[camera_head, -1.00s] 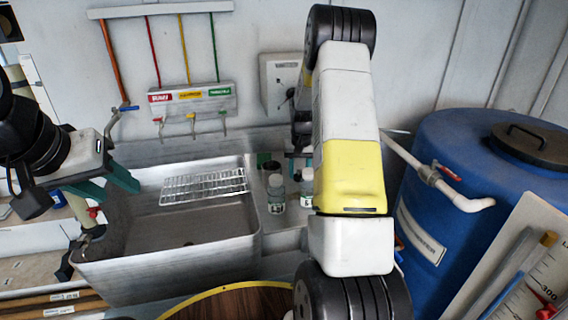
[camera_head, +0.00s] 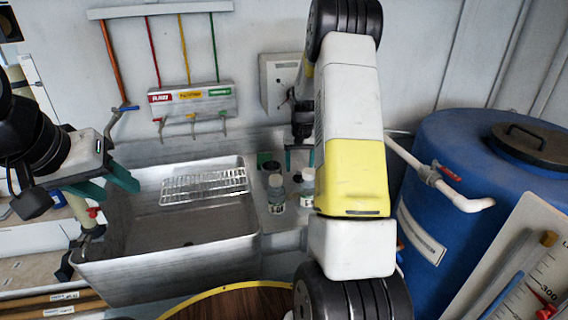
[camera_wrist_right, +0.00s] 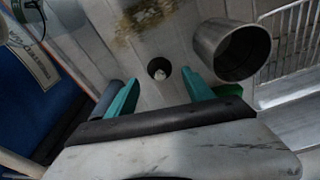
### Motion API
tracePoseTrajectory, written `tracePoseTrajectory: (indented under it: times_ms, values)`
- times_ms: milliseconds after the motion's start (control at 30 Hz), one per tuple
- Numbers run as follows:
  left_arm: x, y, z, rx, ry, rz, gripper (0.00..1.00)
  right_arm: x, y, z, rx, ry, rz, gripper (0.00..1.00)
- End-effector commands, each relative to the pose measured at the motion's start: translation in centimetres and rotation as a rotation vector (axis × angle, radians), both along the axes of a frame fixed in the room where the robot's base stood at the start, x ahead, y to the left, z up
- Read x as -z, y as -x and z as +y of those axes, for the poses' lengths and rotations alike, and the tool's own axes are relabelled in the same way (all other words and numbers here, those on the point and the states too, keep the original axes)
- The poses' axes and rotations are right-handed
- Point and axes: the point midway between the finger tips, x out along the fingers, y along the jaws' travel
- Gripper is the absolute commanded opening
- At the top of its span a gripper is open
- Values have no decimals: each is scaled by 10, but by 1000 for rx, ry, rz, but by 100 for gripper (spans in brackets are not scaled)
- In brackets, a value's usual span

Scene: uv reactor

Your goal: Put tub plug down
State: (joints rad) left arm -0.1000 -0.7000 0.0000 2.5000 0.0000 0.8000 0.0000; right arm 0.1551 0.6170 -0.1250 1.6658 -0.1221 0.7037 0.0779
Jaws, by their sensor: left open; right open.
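A small dark round piece with a pale centre (camera_wrist_right: 159,69), which looks like the tub plug, lies on the grey surface in the right wrist view. My right gripper (camera_wrist_right: 160,92) is open, its teal fingers apart on either side below the piece in the picture, with nothing held between them. In the head view my right gripper (camera_head: 300,157) is behind the bottles, partly hidden by my own arm. My left gripper (camera_head: 108,187) is open and empty at the left rim of the metal tub (camera_head: 160,268).
A metal cup (camera_wrist_right: 232,48) stands close to the right finger. A wire rack (camera_head: 203,186) spans part of the tub. Two clear bottles (camera_head: 276,192) stand right of the tub. A blue barrel (camera_head: 440,190) is at the right. Coloured pipes and taps (camera_head: 192,100) are behind.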

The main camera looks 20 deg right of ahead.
Motion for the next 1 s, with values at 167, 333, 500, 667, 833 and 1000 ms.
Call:
tracePoseTrajectory:
  times_ms: [167,333,500,667,833,1000]
  values:
    - [0,0,0,0,0,0,44,-42,4,1,-1,0,-5,61]
    - [0,0,0,0,0,0,44,-71,8,2,0,1,-3,61]
    - [0,0,0,0,0,0,44,-87,10,3,-1,0,-3,61]
    - [0,0,0,0,0,0,44,-117,25,17,-18,-14,-38,61]
    - [0,0,0,0,0,0,44,-172,68,51,-66,-44,-117,61]
    - [0,0,0,0,0,0,44,-215,124,86,-123,-73,-202,61]
